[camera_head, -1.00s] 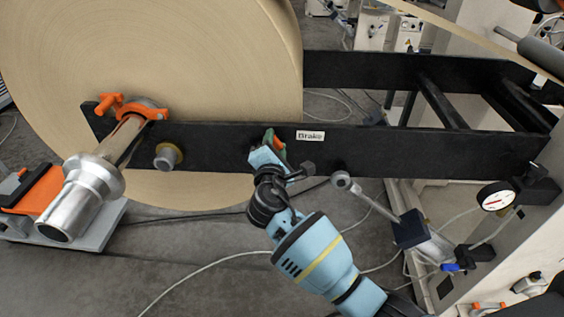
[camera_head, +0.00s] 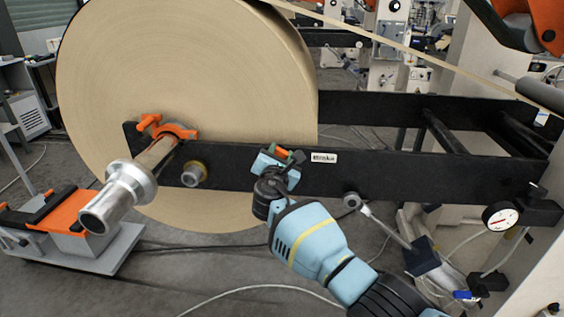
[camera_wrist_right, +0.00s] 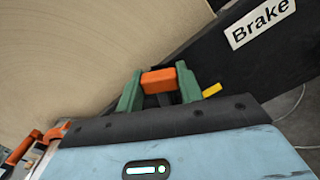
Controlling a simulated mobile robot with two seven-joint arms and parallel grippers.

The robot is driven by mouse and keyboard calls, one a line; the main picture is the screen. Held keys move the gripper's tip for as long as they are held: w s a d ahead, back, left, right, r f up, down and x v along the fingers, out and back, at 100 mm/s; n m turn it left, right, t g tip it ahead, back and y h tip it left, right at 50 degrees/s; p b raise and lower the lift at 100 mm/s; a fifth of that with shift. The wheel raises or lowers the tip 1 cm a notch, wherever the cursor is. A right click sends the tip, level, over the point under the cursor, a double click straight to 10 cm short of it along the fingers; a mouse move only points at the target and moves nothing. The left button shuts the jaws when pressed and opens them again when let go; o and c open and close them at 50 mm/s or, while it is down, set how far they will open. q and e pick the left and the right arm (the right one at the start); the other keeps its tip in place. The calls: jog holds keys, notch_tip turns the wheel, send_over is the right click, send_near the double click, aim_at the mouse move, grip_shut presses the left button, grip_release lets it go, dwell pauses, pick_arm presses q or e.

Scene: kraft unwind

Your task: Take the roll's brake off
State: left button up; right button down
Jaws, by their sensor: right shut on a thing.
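The roll (camera_head: 190,90) is a big tan paper roll behind a black beam. Its shaft (camera_head: 142,180) sticks out toward me, under an orange clamp (camera_head: 170,129) on the beam. A white label (camera_head: 323,158) reads "Brake". Just left of it, my right gripper (camera_head: 281,156) is at the beam, shut on the orange brake handle. In the right wrist view the green fingers of my right gripper (camera_wrist_right: 160,87) stand either side of the orange brake handle (camera_wrist_right: 159,80). The handle's lower part is hidden behind the gripper body. My left gripper is not in view.
A brass-coloured knob (camera_head: 194,174) sticks out of the black beam (camera_head: 420,172). A silver cylinder rod (camera_head: 380,218) and a round gauge (camera_head: 500,216) are to the right. An orange-topped cart (camera_head: 75,226) stands at the left. Cables lie on the floor.

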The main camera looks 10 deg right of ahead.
jog(key=shift+w+a+r+n, duration=0.1)
jog(key=shift+a+r+n, duration=0.2)
jog(key=shift+a+n, duration=0.25)
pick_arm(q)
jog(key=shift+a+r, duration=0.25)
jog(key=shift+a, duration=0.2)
pick_arm(e)
jog(key=shift+n, duration=0.25)
jog(key=c, duration=0.9)
grip_release()
jog(key=shift+w+f, duration=0.1)
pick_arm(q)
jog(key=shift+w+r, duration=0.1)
